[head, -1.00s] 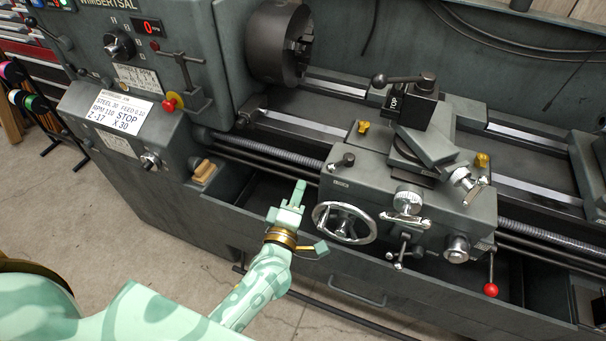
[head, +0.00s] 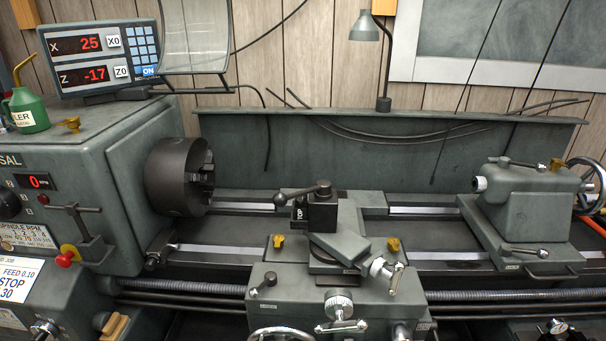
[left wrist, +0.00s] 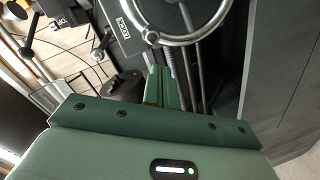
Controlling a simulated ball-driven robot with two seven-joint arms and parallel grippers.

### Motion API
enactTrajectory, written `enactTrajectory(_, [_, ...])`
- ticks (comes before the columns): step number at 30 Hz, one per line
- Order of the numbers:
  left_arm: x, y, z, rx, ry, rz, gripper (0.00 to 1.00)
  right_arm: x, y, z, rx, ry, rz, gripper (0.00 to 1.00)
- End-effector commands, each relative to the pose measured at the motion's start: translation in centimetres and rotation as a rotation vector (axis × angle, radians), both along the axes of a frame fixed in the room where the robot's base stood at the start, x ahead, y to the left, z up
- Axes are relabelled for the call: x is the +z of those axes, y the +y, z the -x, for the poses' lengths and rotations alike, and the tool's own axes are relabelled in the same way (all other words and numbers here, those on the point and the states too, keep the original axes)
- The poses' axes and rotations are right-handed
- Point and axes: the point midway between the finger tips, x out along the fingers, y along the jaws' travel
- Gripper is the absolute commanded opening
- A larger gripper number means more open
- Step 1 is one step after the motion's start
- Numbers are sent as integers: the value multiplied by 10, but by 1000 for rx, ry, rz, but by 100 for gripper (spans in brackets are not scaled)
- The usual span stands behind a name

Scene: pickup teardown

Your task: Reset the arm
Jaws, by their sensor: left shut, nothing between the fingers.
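My left gripper (left wrist: 160,82) shows in the left wrist view. Its green fingers are together and empty, beside a carriage handwheel (left wrist: 222,30) and apart from it as far as I can tell. The head view shows neither of my arms at this moment. It shows the lathe's carriage (head: 340,295) with its tool post (head: 322,212), the chuck (head: 172,178) at the left and the tailstock (head: 525,205) at the right. My right gripper is in neither view.
A readout (head: 100,58) shows X 25 and Z -17, and the spindle display (head: 38,181) reads 0. A green oil can (head: 26,110) stands on the headstock. A lamp (head: 365,27) stands behind the bed. Part of the handwheel shows at the head view's bottom edge.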

Motion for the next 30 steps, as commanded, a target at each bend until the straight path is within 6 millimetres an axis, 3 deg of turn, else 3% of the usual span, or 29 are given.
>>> enactTrajectory(1, [-42,-1,19,-60,95,-107,0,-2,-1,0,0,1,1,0])
enactTrajectory(3, [-98,0,52,-167,233,-270,0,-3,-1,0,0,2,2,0])
enactTrajectory(5, [-142,4,85,-262,348,-396,0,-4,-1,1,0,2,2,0])
enactTrajectory(6, [-170,9,109,-329,422,-476,0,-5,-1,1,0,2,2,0])
enactTrajectory(9, [-229,25,178,-505,610,-653,0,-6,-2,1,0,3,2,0])
enactTrajectory(12, [-271,47,249,-683,778,-799,0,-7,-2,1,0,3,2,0])
enactTrajectory(15, [-295,68,311,-840,913,-902,0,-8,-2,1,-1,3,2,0])
enactTrajectory(19, [-308,87,363,-981,1021,-979,0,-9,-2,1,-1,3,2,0])
enactTrajectory(23, [-311,95,384,-1040,1061,-1008,0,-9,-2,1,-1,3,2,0])
enactTrajectory(30, [-311,96,386,-1044,1064,-1010,0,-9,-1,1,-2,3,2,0])
